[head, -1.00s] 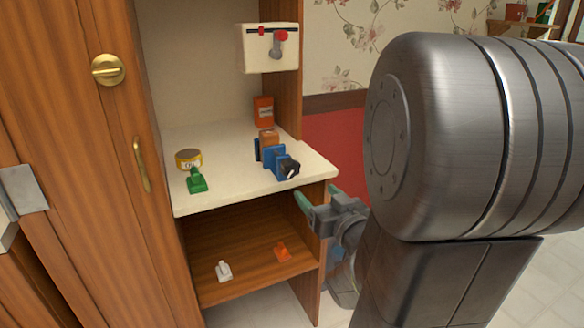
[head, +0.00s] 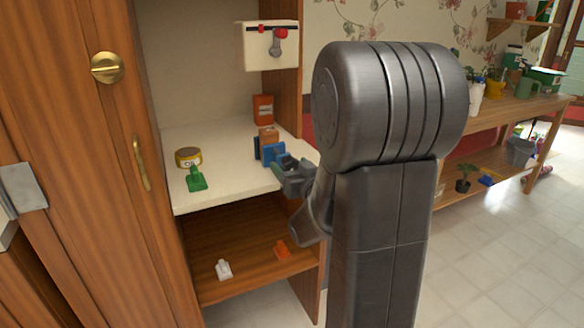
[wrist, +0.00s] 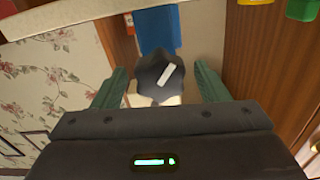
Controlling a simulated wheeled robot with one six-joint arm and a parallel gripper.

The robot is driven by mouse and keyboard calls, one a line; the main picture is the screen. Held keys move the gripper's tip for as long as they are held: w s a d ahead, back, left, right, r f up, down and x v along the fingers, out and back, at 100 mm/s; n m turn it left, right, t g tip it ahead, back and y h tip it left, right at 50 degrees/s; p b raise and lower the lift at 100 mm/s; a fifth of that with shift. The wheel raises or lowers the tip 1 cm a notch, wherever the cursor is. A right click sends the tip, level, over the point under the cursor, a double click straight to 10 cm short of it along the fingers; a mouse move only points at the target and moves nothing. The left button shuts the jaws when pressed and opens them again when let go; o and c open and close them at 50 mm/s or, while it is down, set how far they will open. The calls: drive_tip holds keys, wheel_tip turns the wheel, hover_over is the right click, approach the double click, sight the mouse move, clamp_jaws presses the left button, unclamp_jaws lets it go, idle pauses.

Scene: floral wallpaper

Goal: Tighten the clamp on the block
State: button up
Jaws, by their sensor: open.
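The blue clamp (head: 270,153) stands on the white shelf top, with the brown block (head: 268,134) at its back. In the wrist view the blue clamp body (wrist: 157,30) shows at the top middle. Its dark knob (wrist: 160,74) with a white mark slanting up to the right faces me. My gripper (wrist: 158,85) is open, with one green finger on each side of the knob and a gap on both sides. In the head view my gripper (head: 297,180) is at the clamp's front and hides the knob.
A yellow-banded tin (head: 188,157) and a green object (head: 196,180) stand left on the shelf top (head: 225,150). An orange box (head: 263,107) is behind the block. A white object (head: 223,270) and an orange object (head: 283,250) sit on the lower shelf.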

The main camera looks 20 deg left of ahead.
drive_tip(key=c, duration=1)
drive_tip(key=shift+f+m+b, duration=0.1)
drive_tip(key=shift+m+b, duration=0.45)
drive_tip(key=shift+m, duration=1.75)
drive_tip(key=o, duration=1)
drive_tip(key=shift+d, duration=0.1)
drive_tip(key=v, duration=1.3)
drive_tip(key=shift+s+d, duration=0.25)
drive_tip(key=shift+d, duration=0.05)
